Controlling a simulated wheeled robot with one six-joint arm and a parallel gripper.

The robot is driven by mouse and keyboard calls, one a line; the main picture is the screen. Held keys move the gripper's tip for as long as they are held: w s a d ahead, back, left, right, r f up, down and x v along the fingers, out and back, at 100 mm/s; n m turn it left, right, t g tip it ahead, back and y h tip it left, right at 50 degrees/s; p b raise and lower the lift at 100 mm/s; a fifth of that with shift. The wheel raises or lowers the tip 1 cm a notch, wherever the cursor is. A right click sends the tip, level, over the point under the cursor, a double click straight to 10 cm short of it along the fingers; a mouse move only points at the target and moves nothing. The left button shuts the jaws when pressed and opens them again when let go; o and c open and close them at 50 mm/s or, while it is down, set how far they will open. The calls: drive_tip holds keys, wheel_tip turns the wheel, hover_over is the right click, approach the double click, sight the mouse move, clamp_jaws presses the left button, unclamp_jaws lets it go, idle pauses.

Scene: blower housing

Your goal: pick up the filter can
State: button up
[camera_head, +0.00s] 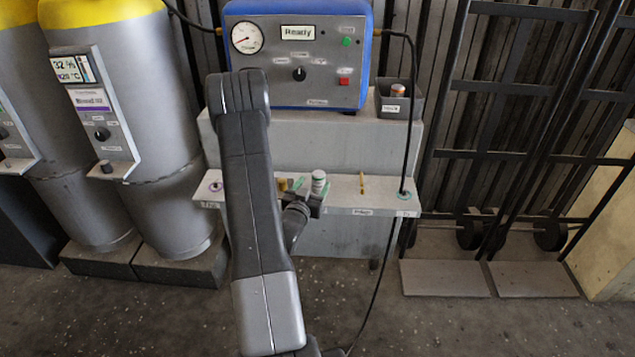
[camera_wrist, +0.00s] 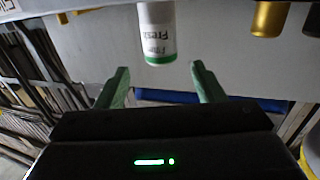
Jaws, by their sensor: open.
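The filter can (camera_head: 318,181) is a small white cylinder with a green band, standing on the grey shelf ledge (camera_head: 385,202) in the head view. In the wrist view the filter can (camera_wrist: 157,35) shows lettering that reads like "Fresh Filter". My gripper (camera_head: 310,196) is in front of the ledge, close to the can. In the wrist view my gripper (camera_wrist: 160,78) is open, with two green fingers spread apart. The can lies beyond the fingertips, roughly centred between them, with nothing held. My arm hides part of the ledge to the left.
A brass-coloured cylinder (camera_wrist: 270,18) is beside the can. A thin brass peg (camera_head: 362,184) stands further right on the ledge. A blue machine (camera_head: 298,55) reads "Ready". A dark bin (camera_head: 399,105) holds another small cylinder. A black cable (camera_head: 411,120) hangs at the ledge's right end.

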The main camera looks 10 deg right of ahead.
sight(320, 172)
drive_tip(key=x, duration=0.8)
drive_tip(key=shift+f, duration=0.3)
drive_tip(key=c, duration=1.1)
wheel_tip(320, 172, up, 10)
drive_tip(key=shift+p, duration=0.65)
drive_tip(key=shift+c, duration=0.2)
